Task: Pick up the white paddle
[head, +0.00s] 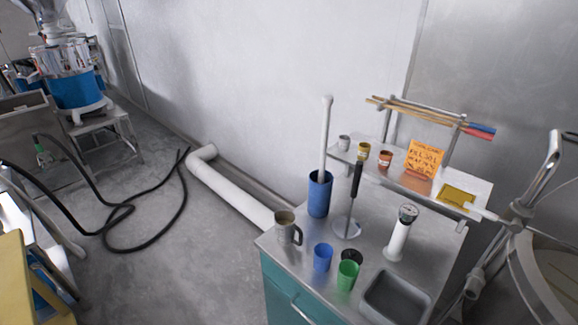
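A long white rod-like tool (326,135), which I take to be the white paddle, stands nearly upright in a tall blue container (319,195). Its rounded top end rises well above the container. Its lower end is hidden inside. The container stands at the back left of the metal counter (272,244). Neither of my grippers shows in the head view.
Near the container are a metal mug (287,229), a black-handled tool (353,200), a blue cup (322,257), a green cup (347,274) and a white gauge (400,236). A small shelf (403,181) stands behind. Black hoses (122,208) lie on the floor.

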